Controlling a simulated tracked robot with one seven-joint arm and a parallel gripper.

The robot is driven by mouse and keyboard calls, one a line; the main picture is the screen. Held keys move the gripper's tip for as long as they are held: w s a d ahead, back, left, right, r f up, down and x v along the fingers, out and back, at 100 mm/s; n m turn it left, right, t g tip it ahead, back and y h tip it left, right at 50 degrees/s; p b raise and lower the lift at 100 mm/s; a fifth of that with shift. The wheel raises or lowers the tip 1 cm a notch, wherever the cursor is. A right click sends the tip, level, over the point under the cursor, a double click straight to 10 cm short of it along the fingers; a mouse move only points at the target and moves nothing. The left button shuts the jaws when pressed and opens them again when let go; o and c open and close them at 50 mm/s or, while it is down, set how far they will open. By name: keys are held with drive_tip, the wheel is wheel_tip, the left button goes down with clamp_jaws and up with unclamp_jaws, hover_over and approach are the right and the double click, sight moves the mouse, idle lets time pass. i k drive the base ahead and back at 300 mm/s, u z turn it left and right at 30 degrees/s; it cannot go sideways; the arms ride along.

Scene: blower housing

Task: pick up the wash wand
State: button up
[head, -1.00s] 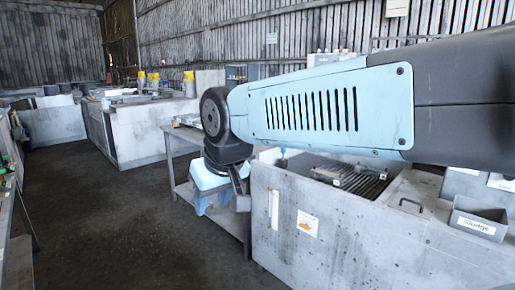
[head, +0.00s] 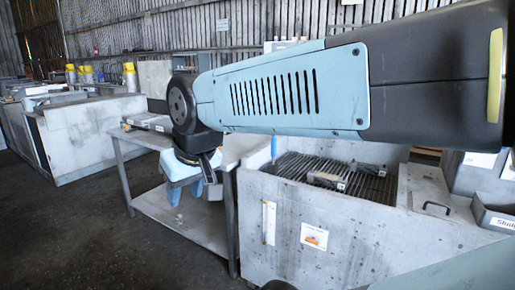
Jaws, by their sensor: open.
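I cannot make out the wash wand for sure. A slim blue upright piece (head: 273,148) shows at the back left of the open grey tank, partly cut off by my arm; it may be a handle. Dark grey parts (head: 325,180) lie on the tank's slatted grate, and I cannot tell that either is a wand. My gripper (head: 186,195) hangs at the end of my arm, pointing down in front of the grey table, left of the tank. Its blue prongs look apart and empty, but are small and partly hidden. It is apart from the tank.
The grey tank (head: 290,235) has paper labels on its front. A steel table (head: 130,138) with a lower shelf stands left of it. A handled lid (head: 440,205) and a labelled bin (head: 497,215) are at the right. Open dark floor lies at the left.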

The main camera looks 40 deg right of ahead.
sight(274, 154)
drive_tip(key=z, duration=0.3)
drive_tip(key=i, duration=0.95)
drive_tip(key=z, duration=0.95)
drive_tip(key=i, duration=0.65)
drive_tip(key=z, duration=0.4)
drive_tip(key=k, duration=0.75)
drive_tip(key=z, duration=0.25)
drive_tip(key=i, duration=0.75)
drive_tip(key=u, duration=0.15)
